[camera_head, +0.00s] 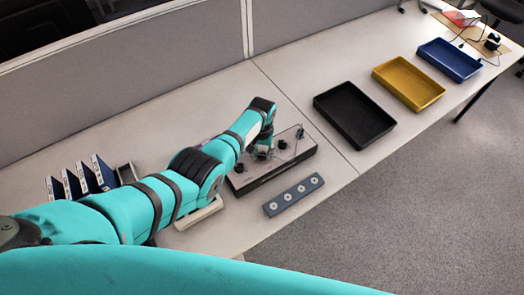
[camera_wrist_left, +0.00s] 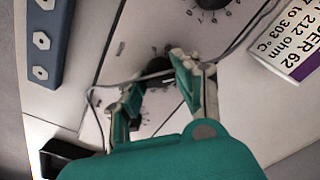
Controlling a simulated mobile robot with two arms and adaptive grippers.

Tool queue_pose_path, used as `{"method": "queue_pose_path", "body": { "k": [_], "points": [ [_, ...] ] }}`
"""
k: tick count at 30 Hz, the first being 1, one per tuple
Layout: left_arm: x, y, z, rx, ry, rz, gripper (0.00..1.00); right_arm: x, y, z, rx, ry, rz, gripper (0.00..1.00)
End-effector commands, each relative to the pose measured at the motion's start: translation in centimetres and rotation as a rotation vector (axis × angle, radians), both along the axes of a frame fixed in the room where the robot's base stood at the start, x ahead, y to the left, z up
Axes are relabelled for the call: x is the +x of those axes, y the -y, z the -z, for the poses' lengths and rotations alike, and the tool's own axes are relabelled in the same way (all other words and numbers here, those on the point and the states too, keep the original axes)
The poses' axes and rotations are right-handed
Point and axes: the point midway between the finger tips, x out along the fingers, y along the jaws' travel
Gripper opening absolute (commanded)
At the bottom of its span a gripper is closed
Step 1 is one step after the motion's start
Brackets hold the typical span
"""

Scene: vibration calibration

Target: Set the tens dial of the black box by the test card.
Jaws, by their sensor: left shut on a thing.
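The black box (camera_head: 248,182) sits on the table with a light top and several dark knobs. My left gripper (camera_head: 263,152) is over its middle, pointing down. In the left wrist view, a black dial knob (camera_wrist_left: 159,68) lies between the two fingertips of my left gripper (camera_wrist_left: 157,86), which is shut on it. Small marks ring this dial. Another knob (camera_wrist_left: 211,3) shows at the top edge. The test card (camera_wrist_left: 290,42), white with a purple band, lies beside the box; "212 ohm" and "303 °C" read upside down. My right gripper is not in view.
A blue-grey strip with several hex pieces (camera_head: 282,201) lies in front of the box. A black tray (camera_head: 344,130), a yellow tray (camera_head: 408,84) and a blue tray (camera_head: 449,60) stand to the right. Blue binders (camera_head: 88,178) stand at left. Thin cables cross near my fingers.

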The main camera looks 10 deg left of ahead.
Motion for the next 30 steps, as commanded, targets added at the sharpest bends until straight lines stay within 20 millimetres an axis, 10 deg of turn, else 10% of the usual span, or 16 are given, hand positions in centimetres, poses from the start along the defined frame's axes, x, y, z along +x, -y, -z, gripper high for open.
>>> {"method": "queue_pose_path", "body": {
  "k": [30],
  "points": [
    [0.02, 0.09, -0.07, -0.001, -0.001, -0.886, 0.00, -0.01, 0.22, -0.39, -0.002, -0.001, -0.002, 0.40]
  ]
}}
